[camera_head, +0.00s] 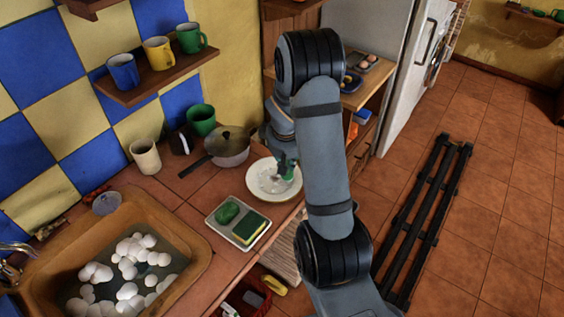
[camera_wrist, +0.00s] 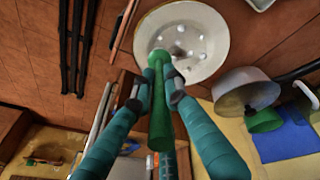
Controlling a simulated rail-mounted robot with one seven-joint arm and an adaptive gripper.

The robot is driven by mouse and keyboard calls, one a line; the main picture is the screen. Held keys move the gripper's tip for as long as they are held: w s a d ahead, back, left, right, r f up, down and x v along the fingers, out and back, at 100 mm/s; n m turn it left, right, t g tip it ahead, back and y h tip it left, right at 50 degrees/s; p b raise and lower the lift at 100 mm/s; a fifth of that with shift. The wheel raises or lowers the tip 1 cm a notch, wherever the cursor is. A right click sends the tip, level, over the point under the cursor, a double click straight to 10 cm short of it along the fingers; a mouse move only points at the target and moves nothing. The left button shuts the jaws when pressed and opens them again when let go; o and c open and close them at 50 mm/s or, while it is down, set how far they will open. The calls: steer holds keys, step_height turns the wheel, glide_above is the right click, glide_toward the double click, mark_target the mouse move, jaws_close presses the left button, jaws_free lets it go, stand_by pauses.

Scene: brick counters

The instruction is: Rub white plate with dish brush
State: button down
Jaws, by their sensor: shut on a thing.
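The white plate (camera_head: 260,185) lies on the tiled counter near its edge, right of the sponge dish in the head view. In the wrist view the plate (camera_wrist: 212,30) fills the top middle and has several pale foam-like spots on it. My gripper (camera_wrist: 157,92) is shut on the green handle of the dish brush (camera_wrist: 158,125). The brush's far end reaches over the plate's rim area; whether its bristles touch the plate is hidden. In the head view my gripper (camera_head: 286,168) is over the right part of the plate, partly hidden by my arm.
A dish with a green scrubber (camera_head: 228,212) and a yellow-green sponge (camera_head: 250,226) sits left of the plate. A lidded pan (camera_head: 228,150) stands behind. The sink (camera_head: 195,275) holds foam. Mugs stand on a wall shelf (camera_head: 155,80) and the counter. A red basket (camera_head: 240,300) is below.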

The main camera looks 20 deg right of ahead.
steer(key=shift+w+r+p, duration=0.1)
steer(key=shift+r+p, duration=0.3)
steer(key=shift+r, duration=0.15)
step_height(320, 180, up, 6)
steer(key=p, duration=0.4)
steer(key=shift+f, duration=0.25)
steer(key=shift+a, duration=0.1)
